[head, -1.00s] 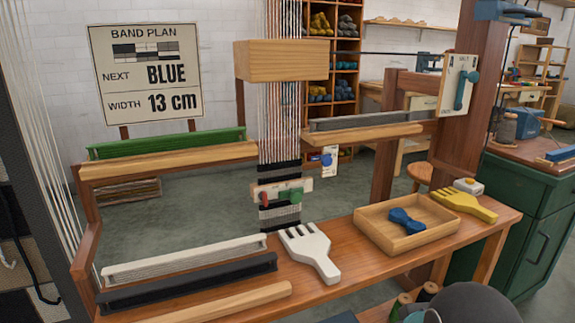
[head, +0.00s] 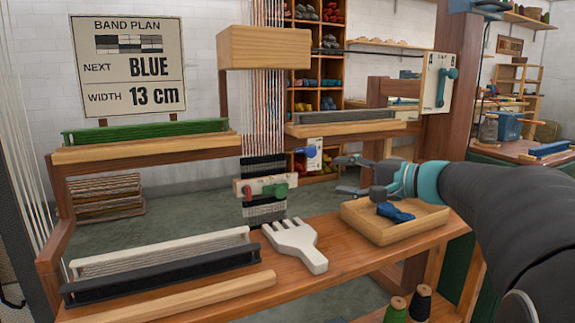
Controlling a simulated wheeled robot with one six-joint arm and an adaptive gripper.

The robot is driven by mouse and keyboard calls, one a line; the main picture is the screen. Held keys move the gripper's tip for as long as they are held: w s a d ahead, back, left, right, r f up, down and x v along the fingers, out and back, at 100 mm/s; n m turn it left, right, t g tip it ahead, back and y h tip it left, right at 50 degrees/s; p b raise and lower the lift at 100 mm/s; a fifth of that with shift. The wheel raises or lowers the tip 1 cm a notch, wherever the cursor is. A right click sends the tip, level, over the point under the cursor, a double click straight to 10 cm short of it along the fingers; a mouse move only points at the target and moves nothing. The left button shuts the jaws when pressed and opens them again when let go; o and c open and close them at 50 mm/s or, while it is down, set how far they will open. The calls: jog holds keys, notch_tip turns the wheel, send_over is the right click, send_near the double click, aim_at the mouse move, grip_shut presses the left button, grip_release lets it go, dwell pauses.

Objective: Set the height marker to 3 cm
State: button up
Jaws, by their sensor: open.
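A blue pointer (head: 307,150) sits on a small upright white plate (head: 315,160), right of the hanging woven band. It may be the height marker; its scale is too small to read. A pale horizontal rule (head: 264,186) crosses the dark band, with a red slider (head: 247,192) and a green slider (head: 279,191) on it. My gripper (head: 347,175) is open and empty, with its fingers pointing left. It is above the left side of the wooden tray, right of and a little below the blue pointer, apart from it in the picture.
The wooden tray (head: 393,231) holds a blue piece (head: 396,212). A white comb (head: 295,245) and white and black bars lie on the bench to its left. A large wooden block (head: 263,47) hangs above the band. A sign (head: 130,66) reads BLUE, 13 cm.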

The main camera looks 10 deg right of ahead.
aim_at(313, 153)
jog(key=w+d+r+t, duration=0.2)
jog(key=w+d, duration=0.1)
jog(key=d, duration=0.1)
jog(key=shift+m+y, duration=0.3)
jog(key=shift+m, duration=0.1)
jog(key=x, duration=1.3)
jog(key=shift+a, duration=0.25)
grip_shut()
